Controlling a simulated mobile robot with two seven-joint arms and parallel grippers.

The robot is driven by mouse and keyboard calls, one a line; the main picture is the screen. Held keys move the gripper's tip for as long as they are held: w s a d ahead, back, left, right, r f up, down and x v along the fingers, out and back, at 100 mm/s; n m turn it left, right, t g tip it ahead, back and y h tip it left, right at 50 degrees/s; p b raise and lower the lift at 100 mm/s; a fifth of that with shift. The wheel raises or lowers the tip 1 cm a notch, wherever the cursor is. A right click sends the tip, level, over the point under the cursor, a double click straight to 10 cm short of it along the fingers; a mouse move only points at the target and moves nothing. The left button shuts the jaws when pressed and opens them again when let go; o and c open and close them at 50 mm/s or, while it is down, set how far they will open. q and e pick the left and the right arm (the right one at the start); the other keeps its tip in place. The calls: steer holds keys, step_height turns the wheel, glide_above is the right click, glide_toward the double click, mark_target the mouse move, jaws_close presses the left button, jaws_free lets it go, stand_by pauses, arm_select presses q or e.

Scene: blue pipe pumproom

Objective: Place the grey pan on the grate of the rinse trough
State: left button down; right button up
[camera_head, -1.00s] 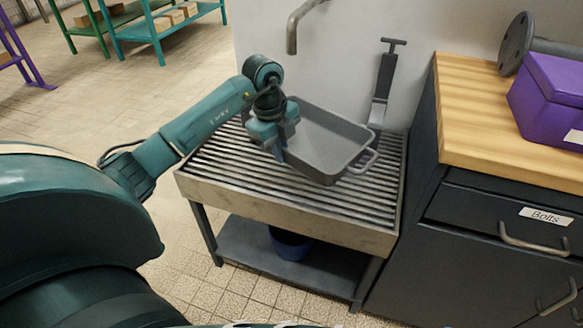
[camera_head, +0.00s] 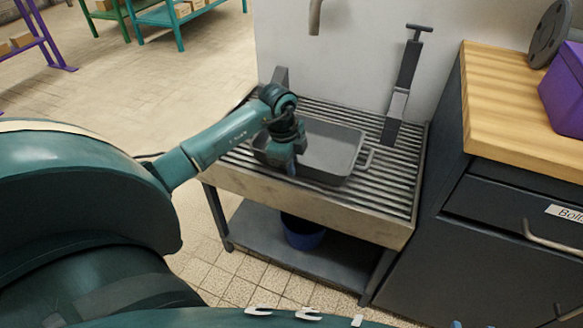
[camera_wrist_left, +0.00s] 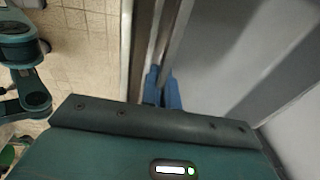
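The grey pan (camera_head: 332,147), a rectangular dish with a loop handle at its right end, is over the slatted grate of the rinse trough (camera_head: 395,193). It looks roughly level and appears to rest on the bars, though its underside is hidden. My left gripper (camera_head: 290,167) is at the pan's left end, pointing down. In the left wrist view, its blue fingertips (camera_wrist_left: 162,90) are close together on a thin edge at the pan's left end; the pan's grey wall (camera_wrist_left: 225,50) fills the right side.
A tap (camera_head: 315,15) hangs above the trough, and a dark upright bracket with a T-shaped top (camera_head: 404,85) stands at its back right. A wood-topped cabinet (camera_head: 500,110) with a purple box (camera_head: 563,92) borders the right. A blue bucket (camera_head: 302,232) is underneath.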

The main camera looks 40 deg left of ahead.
arm_select(q)
steer(key=shift+f, duration=0.2)
steer(key=c, duration=2.1)
jaws_free()
steer(key=shift+f, duration=0.15)
steer(key=o, duration=0.4)
